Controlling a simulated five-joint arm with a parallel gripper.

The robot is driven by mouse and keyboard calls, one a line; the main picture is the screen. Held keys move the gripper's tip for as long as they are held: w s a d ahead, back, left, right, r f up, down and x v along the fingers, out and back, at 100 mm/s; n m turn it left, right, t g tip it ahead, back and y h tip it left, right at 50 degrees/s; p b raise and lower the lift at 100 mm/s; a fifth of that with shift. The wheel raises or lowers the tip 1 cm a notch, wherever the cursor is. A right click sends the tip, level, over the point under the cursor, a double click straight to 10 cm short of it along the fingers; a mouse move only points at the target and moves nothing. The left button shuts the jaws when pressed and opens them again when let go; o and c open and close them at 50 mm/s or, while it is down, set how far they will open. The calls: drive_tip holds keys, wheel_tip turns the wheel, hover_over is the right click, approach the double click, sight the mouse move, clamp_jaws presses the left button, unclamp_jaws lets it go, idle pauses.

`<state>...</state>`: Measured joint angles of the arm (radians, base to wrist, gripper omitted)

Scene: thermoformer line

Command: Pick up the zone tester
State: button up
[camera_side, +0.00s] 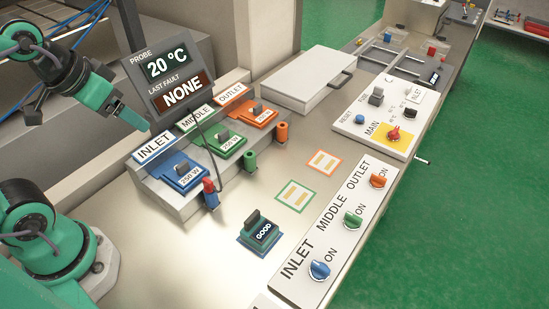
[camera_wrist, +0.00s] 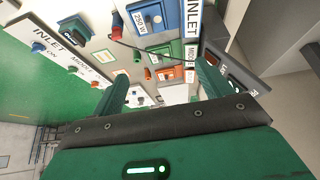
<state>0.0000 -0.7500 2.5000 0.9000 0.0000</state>
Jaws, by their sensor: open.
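My gripper (camera_side: 138,122) is open and empty, up at the left by the INLET sign, well apart from the block. Its two fingers also show in the wrist view (camera_wrist: 163,85).
The INLET, MIDDLE and OUTLET heater rack (camera_side: 170,208) stands behind the block, with a display screen (camera_side: 171,76) close to my gripper. A switch panel (camera_side: 337,228) lies right of the block. Green and orange pads (camera_side: 296,196) lie empty on the bench. A white lidded box (camera_side: 307,77) stands farther back.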

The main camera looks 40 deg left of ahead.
drive_tip(key=shift+o, duration=0.4)
drive_tip(key=g, duration=0.5)
hover_over(260, 228)
drive_tip(key=f, duration=1.5)
drive_tip(key=shift+w+a+f, duration=0.15)
drive_tip(key=shift+a, duration=0.15)
drive_tip(key=shift+d+f+g, duration=0.3)
drive_tip(key=shift+d+f, duration=0.1)
drive_tip(key=shift+d, duration=0.05)
drive_tip(key=shift+s+a+f, duration=0.1)
drive_tip(key=shift+s+f, duration=0.05)
drive_tip(key=shift+f, duration=1.8)
drive_tip(key=shift+s+a+f, duration=0.1)
drive_tip(key=shift+f, duration=1.85)
drive_tip(key=c, duration=1.2)
drive_tip(key=shift+r, duration=0.1)
